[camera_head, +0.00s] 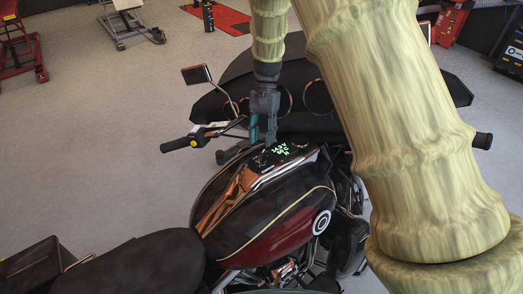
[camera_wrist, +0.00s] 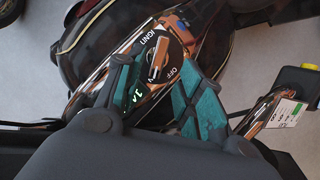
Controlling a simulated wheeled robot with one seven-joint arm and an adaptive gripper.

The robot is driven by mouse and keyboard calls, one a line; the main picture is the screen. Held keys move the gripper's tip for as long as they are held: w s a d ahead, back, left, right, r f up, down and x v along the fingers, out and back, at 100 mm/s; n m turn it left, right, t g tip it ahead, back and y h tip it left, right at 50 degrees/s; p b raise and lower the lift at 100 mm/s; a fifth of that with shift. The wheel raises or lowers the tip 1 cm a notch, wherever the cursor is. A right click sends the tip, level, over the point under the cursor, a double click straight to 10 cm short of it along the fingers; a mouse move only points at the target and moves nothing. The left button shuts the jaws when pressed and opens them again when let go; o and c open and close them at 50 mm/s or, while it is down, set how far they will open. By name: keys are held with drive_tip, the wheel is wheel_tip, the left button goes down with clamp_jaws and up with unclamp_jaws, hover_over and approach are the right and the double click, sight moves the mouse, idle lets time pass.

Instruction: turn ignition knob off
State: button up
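The ignition knob (camera_wrist: 159,58) shows in the wrist view as a coppery bar on a dark round dial. White lettering, partly legible as "IGNI" and "OFF", runs around the dial. The bar's exact setting is hard to tell. My gripper (camera_wrist: 160,66) is open, with its teal-padded fingertips on either side of the knob in the picture. I cannot tell whether they touch it. In the head view my gripper (camera_head: 261,141) points down over the tank console of the motorcycle (camera_head: 265,215), and hides the knob there.
Green digits glow on the console display (camera_head: 284,148) beside my gripper. The handlebar grip (camera_head: 176,145) and mirror (camera_head: 196,75) stand to the left, and the dark fairing (camera_head: 318,75) behind. A red lift (camera_head: 20,50) stands far left. Grey floor at left is mostly clear.

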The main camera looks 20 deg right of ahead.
sight(261, 155)
drive_tip(key=shift+p+x, duration=0.8)
drive_tip(key=shift+x, duration=2.2)
drive_tip(key=shift+s, duration=0.1)
drive_tip(key=shift+c, duration=0.3)
clamp_jaws()
